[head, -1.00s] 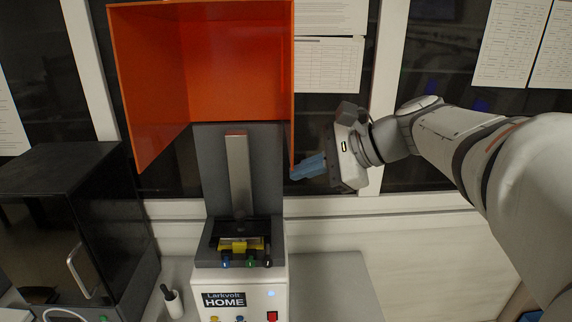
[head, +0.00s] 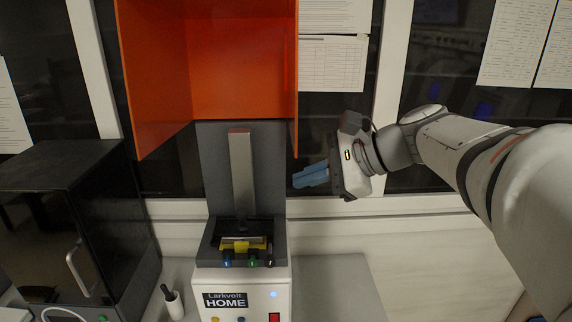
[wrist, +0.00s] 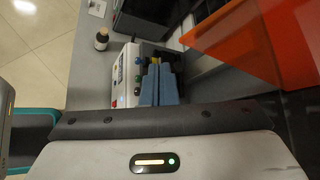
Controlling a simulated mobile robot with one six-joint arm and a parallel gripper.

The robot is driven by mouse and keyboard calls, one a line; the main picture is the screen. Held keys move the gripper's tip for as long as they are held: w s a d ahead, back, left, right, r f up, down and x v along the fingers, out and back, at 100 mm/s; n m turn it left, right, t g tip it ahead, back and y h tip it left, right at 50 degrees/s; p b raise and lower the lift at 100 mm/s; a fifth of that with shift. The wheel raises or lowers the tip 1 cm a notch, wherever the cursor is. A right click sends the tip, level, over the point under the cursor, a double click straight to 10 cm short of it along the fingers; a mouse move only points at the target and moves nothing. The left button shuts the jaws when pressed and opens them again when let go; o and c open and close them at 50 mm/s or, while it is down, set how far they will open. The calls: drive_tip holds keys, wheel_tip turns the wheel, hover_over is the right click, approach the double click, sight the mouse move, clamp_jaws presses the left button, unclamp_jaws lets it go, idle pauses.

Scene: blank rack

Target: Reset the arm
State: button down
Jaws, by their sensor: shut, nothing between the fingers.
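My gripper (head: 311,175) is at the right of the orange hood in the head view, raised above the bench and pointing left. Its blue fingers are together with nothing between them. The fingers also show in the wrist view (wrist: 158,85), in front of the machine. My arm reaches in from the right side of the head view.
A machine labelled Larkvolt HOME (head: 245,292) stands on the bench (head: 335,285), its orange hood (head: 235,70) raised. A black cabinet (head: 65,220) stands at left. The bench right of the machine is clear.

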drive_tip(key=d+r, duration=0.5)
drive_tip(key=d, duration=0.3)
drive_tip(key=s+f+n+h+b, duration=0.1)
drive_tip(key=s+f+n+h, duration=0.2)
drive_tip(key=f, duration=0.6)
drive_tip(key=s+f+n+g+h+b, duration=0.1)
drive_tip(key=s+f+n+h, duration=0.3)
drive_tip(key=f, duration=0.6)
drive_tip(key=s+f+n+h+b, duration=0.2)
drive_tip(key=s+f+n+h, duration=0.1)
drive_tip(key=s+f+n, duration=0.4)
wheel_tip(320, 180, down, 3)
drive_tip(key=shift+a+r+n+g+h, duration=0.2)
drive_tip(key=shift+a+n+g+h, duration=0.15)
drive_tip(key=shift+n, duration=0.35)
drive_tip(key=c, duration=2.1)
unclamp_jaws()
drive_tip(key=shift+s+d, duration=0.1)
drive_tip(key=shift+d, duration=0.05)
